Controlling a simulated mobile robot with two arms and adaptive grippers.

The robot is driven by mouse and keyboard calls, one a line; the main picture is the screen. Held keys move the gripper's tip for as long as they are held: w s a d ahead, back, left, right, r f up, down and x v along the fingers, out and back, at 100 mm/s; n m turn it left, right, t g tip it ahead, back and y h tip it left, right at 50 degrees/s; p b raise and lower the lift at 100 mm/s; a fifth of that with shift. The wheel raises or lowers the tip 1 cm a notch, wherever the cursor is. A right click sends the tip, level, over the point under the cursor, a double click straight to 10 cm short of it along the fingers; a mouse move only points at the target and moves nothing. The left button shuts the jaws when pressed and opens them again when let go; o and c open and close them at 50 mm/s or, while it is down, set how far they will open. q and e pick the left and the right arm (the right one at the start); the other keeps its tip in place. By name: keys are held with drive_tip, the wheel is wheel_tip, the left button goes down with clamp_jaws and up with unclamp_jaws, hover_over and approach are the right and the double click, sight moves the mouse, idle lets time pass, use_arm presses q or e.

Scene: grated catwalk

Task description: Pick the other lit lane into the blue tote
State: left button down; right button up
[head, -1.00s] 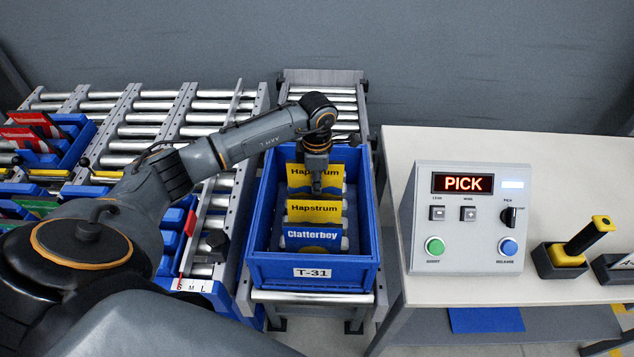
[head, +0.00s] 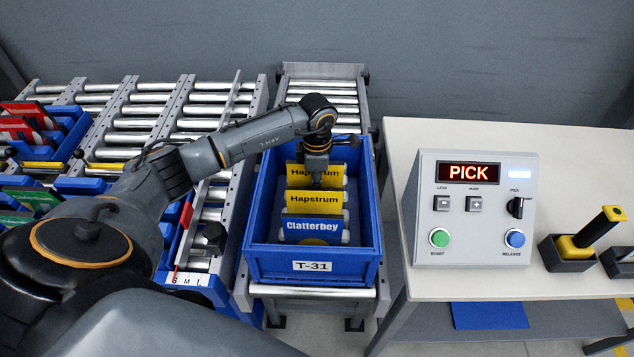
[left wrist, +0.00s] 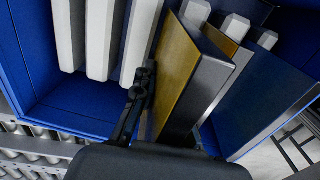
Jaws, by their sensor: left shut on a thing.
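The blue tote (head: 312,266) labelled T-31 stands on the roller conveyor at the middle of the head view. Inside it, a blue Clatterboy pack (head: 312,227) stands at the front and a yellow Hapstrum pack (head: 313,199) stands right behind it. My left gripper (head: 317,170) reaches down into the tote's rear part, shut on a second yellow Hapstrum pack (head: 300,173), upright behind the others. In the left wrist view this yellow pack (left wrist: 177,75) is beside a dark finger; its lower edge is hidden. My right gripper is not in view.
A control box (head: 472,210) reading PICK stands on the pale bench (head: 560,165) at right, near a yellow-handled tool (head: 591,234). Blue bins with red packs (head: 22,125) sit on rollers at left. Several white bars (left wrist: 102,40) line the tote in the left wrist view.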

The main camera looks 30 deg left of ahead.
use_arm(q)
drive_tip(key=shift+f+b, duration=1.9)
drive_tip(key=shift+f, duration=0.45)
drive_tip(key=c, duration=0.9)
unclamp_jaws()
wheel_tip(320, 180, up, 8)
drive_tip(key=p, duration=0.5)
